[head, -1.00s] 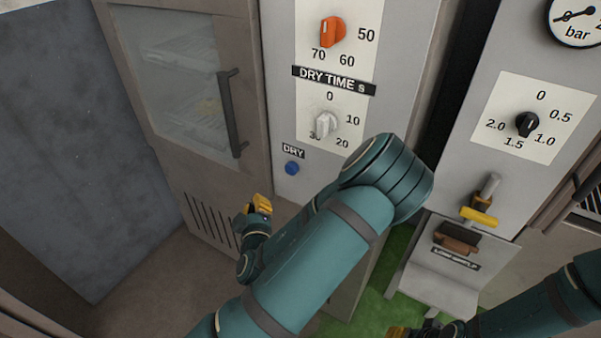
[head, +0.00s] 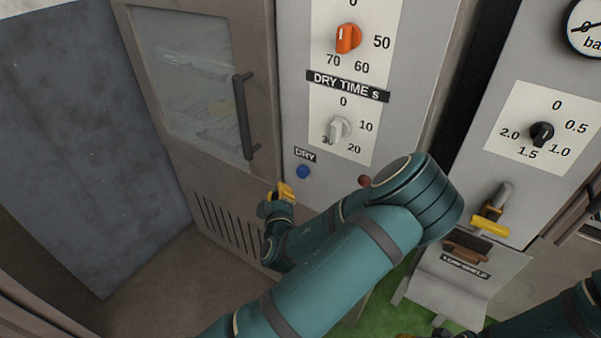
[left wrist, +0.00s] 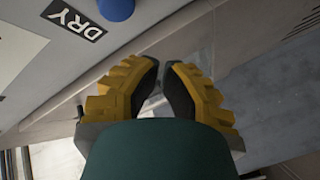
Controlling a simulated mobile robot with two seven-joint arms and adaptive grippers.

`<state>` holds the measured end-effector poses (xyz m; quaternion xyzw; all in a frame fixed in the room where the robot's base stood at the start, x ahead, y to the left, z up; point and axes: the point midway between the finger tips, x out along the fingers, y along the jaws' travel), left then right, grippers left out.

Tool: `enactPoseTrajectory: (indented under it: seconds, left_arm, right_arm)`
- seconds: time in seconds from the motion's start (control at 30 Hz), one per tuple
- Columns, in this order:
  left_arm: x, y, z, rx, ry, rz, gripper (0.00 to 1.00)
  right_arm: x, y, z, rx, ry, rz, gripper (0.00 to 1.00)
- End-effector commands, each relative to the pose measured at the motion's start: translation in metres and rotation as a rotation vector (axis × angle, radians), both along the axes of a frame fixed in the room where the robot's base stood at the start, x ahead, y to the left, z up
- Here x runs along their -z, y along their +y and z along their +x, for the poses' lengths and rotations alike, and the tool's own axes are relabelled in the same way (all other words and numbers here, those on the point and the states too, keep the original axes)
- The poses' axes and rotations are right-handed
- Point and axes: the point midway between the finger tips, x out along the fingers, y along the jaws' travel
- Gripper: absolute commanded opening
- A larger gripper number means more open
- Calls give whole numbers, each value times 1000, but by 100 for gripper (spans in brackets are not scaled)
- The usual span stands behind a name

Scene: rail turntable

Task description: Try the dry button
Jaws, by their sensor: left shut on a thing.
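The blue dry button (head: 303,171) sits on the grey panel under the black DRY label (head: 305,155). It also shows in the left wrist view (left wrist: 117,8), cut by the top edge, beside its label (left wrist: 75,21). My left gripper (head: 285,190), with yellow fingers, is just below and left of the button in the head view, apparently apart from it. In the left wrist view its fingertips (left wrist: 163,66) are close together; I cannot make out what is between them. Only a bit of my right gripper (head: 420,335) shows at the bottom edge.
Above the button are a white dry time knob (head: 340,129) and an orange knob (head: 348,38). A glazed door with a dark handle (head: 246,117) stands left. Right, a panel carries a black dial (head: 542,133) and a yellow-handled lever (head: 490,226). A grey wall (head: 80,150) bounds the far left.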

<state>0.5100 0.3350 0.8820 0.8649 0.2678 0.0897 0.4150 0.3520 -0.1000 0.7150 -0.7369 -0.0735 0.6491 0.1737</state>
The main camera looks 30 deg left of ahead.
Motion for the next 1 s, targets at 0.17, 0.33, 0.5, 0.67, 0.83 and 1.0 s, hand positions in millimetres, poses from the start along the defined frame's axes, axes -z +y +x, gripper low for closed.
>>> enactPoseTrajectory:
  seconds: [0.17, 0.33, 0.5, 0.67, 0.83, 1.0]
  left_arm:
    - [0, -2, 23, 2, -3, -3, 0]
    - [1, -3, 37, 1, -1, -2, 0]
    - [0, -4, 43, 0, 0, -2, 0]
    - [0, -4, 43, 0, 1, -2, 0]
    - [0, -4, 43, 0, 1, -2, 0]
    - [0, -4, 43, 0, 1, -2, 0]
  right_arm:
    - [-1, 0, -1, 0, 1, 0, 47]
    - [0, 0, 0, 0, 1, 0, 47]
    - [1, 0, 0, 0, 0, 0, 47]
    - [1, 0, 0, 0, 0, 0, 47]
    - [1, 0, 0, 0, 0, 0, 47]
    - [1, 0, 0, 0, 0, 0, 47]
